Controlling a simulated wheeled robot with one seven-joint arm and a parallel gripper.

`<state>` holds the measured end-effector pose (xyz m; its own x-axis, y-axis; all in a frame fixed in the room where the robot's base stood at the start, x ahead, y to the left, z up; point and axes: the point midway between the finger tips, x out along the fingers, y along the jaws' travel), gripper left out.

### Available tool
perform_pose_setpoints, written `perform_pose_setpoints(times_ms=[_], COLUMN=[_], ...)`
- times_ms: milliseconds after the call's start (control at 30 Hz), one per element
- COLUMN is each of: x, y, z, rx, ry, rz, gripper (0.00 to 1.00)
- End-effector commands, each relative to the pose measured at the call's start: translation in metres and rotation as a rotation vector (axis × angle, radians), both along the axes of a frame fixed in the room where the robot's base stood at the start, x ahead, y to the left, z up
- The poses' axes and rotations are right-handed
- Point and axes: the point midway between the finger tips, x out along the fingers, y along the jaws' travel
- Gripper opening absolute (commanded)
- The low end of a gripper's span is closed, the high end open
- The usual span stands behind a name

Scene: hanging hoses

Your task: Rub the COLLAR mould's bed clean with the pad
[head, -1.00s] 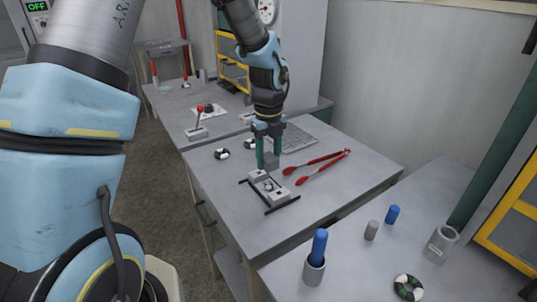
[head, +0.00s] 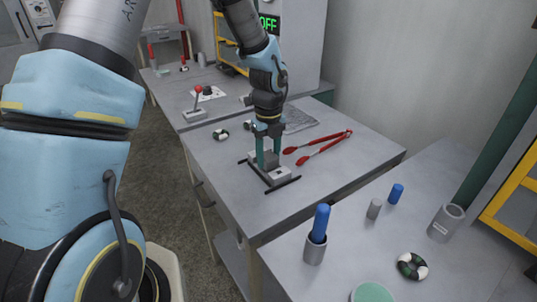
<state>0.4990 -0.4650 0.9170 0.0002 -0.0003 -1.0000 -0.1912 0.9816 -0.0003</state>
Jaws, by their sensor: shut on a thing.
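The mould (head: 280,175) is a small light-grey block lying between two black bars on the middle table. No COLLAR label can be read on it at this size. My gripper (head: 268,160) points down over the mould with its teal fingers shut on the grey pad (head: 271,157). The pad is down at the mould's middle and appears to touch it, though the exact contact is too small to tell. The pad and fingers hide most of the mould's bed.
Red tongs (head: 318,147) lie just right of the mould. A black-and-white ring (head: 221,135) lies behind left. A grey cup with a blue rod (head: 315,250) and another ring (head: 412,266) stand on the near table. The middle table's front is clear.

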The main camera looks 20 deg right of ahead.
Motion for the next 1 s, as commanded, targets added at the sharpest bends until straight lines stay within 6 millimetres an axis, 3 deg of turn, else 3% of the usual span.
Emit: perform_pose_setpoints(times_ms=[1000], x=[-0.0001], y=[0.0001], z=[-0.0069], rx=[0.001], ry=[0.0], rz=[0.0], gripper=[0.07])
